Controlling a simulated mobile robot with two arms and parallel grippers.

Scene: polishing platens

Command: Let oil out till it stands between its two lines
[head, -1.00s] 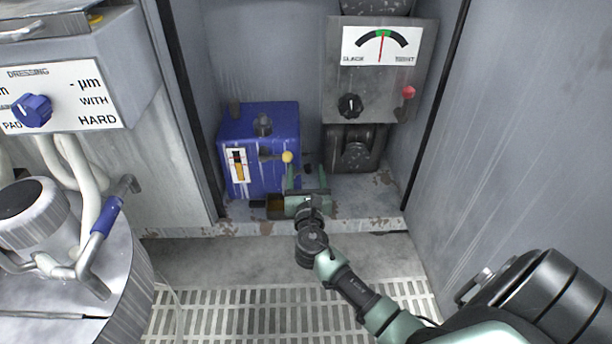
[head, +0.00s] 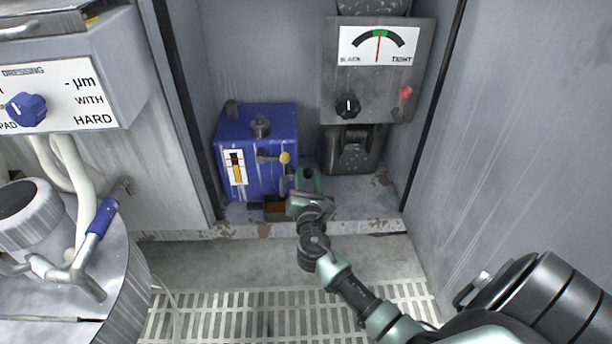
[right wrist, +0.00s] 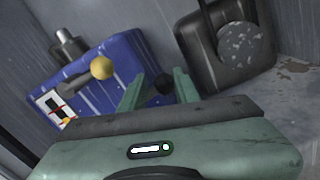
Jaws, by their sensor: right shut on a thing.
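The blue oil tank (head: 268,135) stands on the cabinet floor, with a white level gauge (head: 236,167) on its front. An amber column shows in the gauge; its exact height against the lines is too small to read. A lever with a yellow ball (head: 285,158) sticks out from the tank, and it also shows in the right wrist view (right wrist: 101,68). My right gripper (head: 308,178) is right of the lever, apart from the ball. Its fingers are closed on a small black knob (right wrist: 163,84), mostly hidden in the head view. My left gripper is not in view.
A small dark tray (head: 274,208) with brownish contents sits below the tank. A grey unit with a dial (head: 378,45) and black knob (head: 348,106) stands close to the right. Cabinet walls flank both sides. A blue-handled machine (head: 103,217) is at the left.

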